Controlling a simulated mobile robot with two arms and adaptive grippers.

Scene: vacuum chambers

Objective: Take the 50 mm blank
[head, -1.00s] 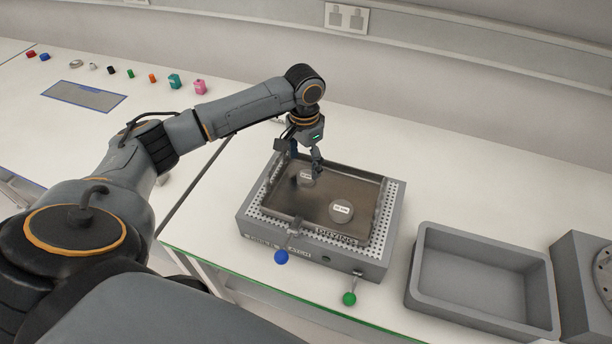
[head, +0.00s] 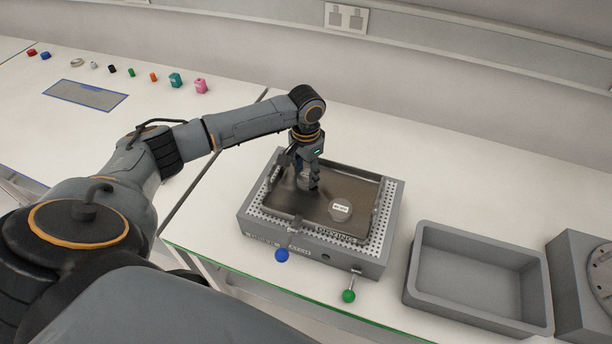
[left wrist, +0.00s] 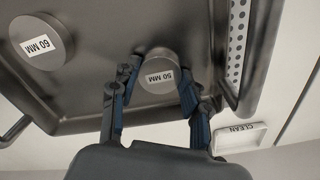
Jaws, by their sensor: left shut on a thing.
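The 50 mm blank (left wrist: 159,66) is a grey metal disc with a white "50 MM" label in the left wrist view. It sits in the metal basin (left wrist: 105,30) of the grey bench unit. My left gripper (left wrist: 160,95) has a finger on each side of the blank and is shut on it. In the head view my left gripper (head: 307,190) reaches down into the basin and largely hides this blank. My right gripper is not in view.
The unit's front has a blue-knobbed lever (head: 282,255) and a green-knobbed lever (head: 348,296). An empty grey tray (head: 415,265) stands to its right. A "CLEAN" label (left wrist: 241,129) shows beside the basin. Small coloured parts line the far left bench.

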